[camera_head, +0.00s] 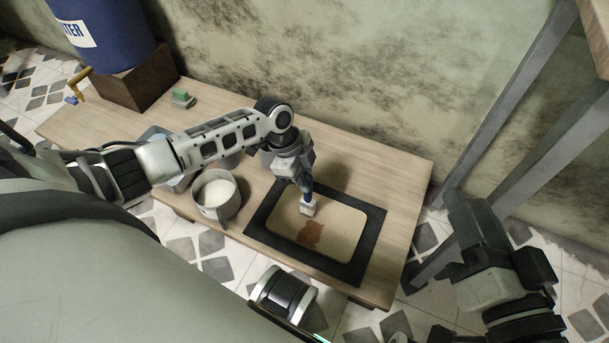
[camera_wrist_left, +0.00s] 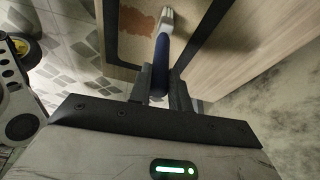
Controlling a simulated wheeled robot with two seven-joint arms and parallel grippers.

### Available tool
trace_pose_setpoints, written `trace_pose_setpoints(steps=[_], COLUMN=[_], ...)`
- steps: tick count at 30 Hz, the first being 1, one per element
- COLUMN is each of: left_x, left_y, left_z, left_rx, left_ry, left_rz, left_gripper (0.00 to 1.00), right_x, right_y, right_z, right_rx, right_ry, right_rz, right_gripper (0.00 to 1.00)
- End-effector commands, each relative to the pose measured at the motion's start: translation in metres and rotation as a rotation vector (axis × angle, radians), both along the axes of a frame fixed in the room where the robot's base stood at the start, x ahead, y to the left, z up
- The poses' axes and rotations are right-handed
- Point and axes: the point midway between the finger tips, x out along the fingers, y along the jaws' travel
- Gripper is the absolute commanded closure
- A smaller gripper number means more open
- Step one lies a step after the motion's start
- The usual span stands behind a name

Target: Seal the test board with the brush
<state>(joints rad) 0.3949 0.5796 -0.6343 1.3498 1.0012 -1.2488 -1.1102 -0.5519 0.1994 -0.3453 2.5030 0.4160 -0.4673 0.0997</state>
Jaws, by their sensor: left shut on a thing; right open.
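The test board (camera_head: 340,229) is a tan panel in a black frame (camera_head: 258,229), lying on the wooden table. A reddish-brown patch (camera_head: 311,235) shows on it, and also in the left wrist view (camera_wrist_left: 124,22). My left gripper (camera_head: 305,185) is shut on the blue handle of the brush (camera_head: 308,207). The brush points down over the board with its pale head just above and beside the patch; I cannot tell whether it touches. In the left wrist view the brush handle (camera_wrist_left: 161,65) sits between the fingers. My right gripper (camera_head: 463,213) is open and empty, right of the table.
A pot of white liquid (camera_head: 216,193) stands left of the board. A green-topped sponge (camera_head: 182,98) lies at the back left. A blue water barrel (camera_head: 108,35) stands on a wooden block (camera_head: 141,82). Grey metal legs (camera_head: 513,95) rise at the right.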

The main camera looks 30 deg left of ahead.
Motion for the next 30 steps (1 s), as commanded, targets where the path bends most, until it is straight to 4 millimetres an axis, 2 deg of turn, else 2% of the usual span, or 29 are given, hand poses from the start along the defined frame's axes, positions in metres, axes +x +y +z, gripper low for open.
trace_pose_setpoints(steps=[8,21,30], left_x=[0.0,0.002,0.002], left_y=[-0.002,-0.031,-0.032], left_z=[-0.002,0.0,-0.001], left_rx=[-0.001,0.0,0.001], left_ry=[0.0,0.001,0.0], left_rz=[-0.001,-0.001,0.0], left_gripper=[1.0,1.0,1.0], right_x=[0.0,0.0,0.0], right_y=[0.0,0.0,0.0], right_z=[-0.001,0.011,0.01], right_rx=[0.0,0.0,0.0], right_ry=[0.001,0.0,0.0], right_rz=[0.0,0.0,0.0], right_gripper=[0.59,0.59,0.59])
